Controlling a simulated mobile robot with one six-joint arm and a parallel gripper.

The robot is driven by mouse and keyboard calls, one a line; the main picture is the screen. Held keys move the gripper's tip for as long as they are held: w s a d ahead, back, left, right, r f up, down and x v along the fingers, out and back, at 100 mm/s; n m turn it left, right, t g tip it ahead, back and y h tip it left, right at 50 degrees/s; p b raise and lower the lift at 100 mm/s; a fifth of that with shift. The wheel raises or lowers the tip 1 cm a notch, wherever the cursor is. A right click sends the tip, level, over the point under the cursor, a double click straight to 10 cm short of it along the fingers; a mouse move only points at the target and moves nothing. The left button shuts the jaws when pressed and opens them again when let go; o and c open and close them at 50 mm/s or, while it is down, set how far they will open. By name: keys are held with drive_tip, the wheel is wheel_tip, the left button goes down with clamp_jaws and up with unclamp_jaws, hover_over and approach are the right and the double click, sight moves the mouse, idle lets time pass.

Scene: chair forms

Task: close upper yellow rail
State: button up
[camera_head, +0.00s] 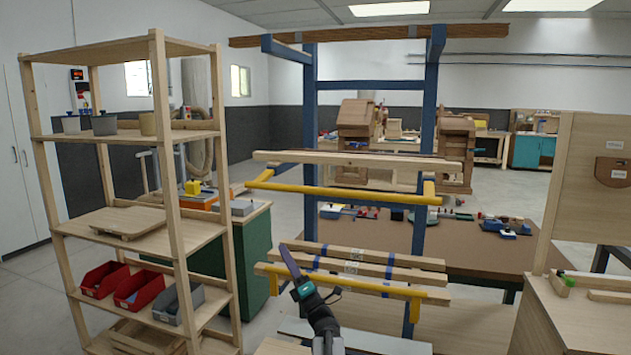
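The upper yellow rail (345,193) runs nearly level across the front of a blue upright rack (310,120). Short yellow end arms join it to the rack at both sides, and it stands out in front of the pale boards (350,161) on the upper level. A lower yellow rail (375,287) crosses in front of the lower boards. My gripper (298,272) is at the lower middle, in front of the lower boards and well below the upper rail, apart from it. It is dark with a teal part, and its finger opening cannot be made out.
A wooden shelf unit (160,120) stands close on the left, with red bins (128,290) low down. A brown workbench (470,250) with tools is behind the rack. A wooden cabinet (575,315) stands at the right. Some floor shows between rack and cabinet.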

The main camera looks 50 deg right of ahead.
drive_tip(key=s+d+r+n+t+y+p, duration=0.1)
drive_tip(key=s+d+r+n+y, duration=0.1)
drive_tip(key=s+r+n+y, duration=1.2)
drive_tip(key=s+r+n, duration=0.2)
drive_tip(key=s+n, duration=0.2)
drive_tip(key=s, duration=0.3)
drive_tip(key=shift+d+r+n+t+y+p, duration=0.2)
drive_tip(key=shift+r+n+t+y+p, duration=0.1)
drive_tip(key=shift+r+n+y, duration=0.1)
drive_tip(key=shift+w, duration=0.1)
drive_tip(key=p+x, duration=0.5)
drive_tip(key=x, duration=0.8)
drive_tip(key=shift+w+r, duration=0.25)
drive_tip(key=shift+w, duration=0.05)
